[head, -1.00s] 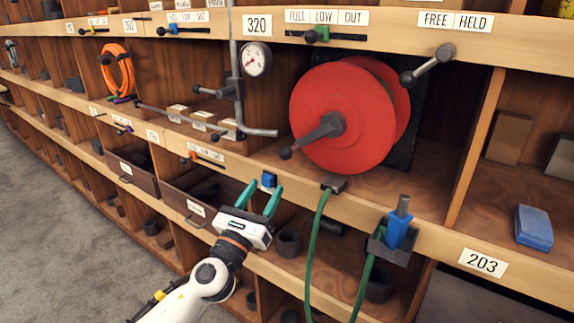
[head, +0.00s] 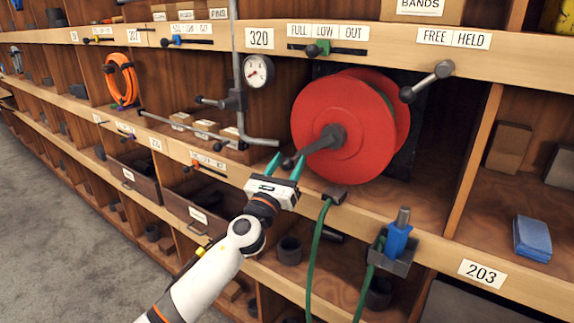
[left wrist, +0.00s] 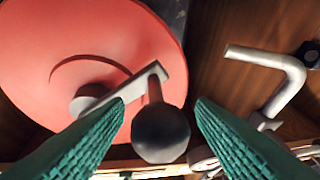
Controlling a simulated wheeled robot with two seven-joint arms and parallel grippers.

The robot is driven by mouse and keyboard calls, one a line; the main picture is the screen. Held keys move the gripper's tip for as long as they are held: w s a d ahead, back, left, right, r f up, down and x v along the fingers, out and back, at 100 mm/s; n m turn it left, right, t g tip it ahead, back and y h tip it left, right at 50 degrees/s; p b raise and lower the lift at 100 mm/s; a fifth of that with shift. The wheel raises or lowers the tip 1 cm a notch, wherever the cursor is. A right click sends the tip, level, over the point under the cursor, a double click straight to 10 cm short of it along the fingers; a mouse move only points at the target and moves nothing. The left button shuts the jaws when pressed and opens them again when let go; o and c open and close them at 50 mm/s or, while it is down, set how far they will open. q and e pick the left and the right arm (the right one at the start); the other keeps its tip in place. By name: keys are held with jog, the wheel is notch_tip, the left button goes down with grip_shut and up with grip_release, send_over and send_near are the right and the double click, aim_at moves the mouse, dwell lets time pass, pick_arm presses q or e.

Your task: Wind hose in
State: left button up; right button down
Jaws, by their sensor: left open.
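A red hose reel (head: 345,125) stands in the shelf bay. Its dark crank ends in a black ball knob (head: 288,164), which also shows in the left wrist view (left wrist: 160,134). My left gripper (head: 287,165) is open, its green fingers on either side of the knob in the picture; contact is not visible. The green hose (head: 316,245) runs through a dark guide (head: 335,193) on the shelf edge and hangs in a loop. Its blue nozzle (head: 397,238) stands in a grey holder (head: 391,263). My right gripper is not in view.
A grey pipe (head: 237,70) with a pressure gauge (head: 258,71) bends left of the reel. A FREE/HELD lever (head: 427,82) is on the upper rail, above right of the reel. A blue packet (head: 532,238) lies in the right bay.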

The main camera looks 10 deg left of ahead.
pick_arm(q)
jog(key=shift+c, duration=0.5)
grip_shut()
jog(key=shift+a, duration=0.1)
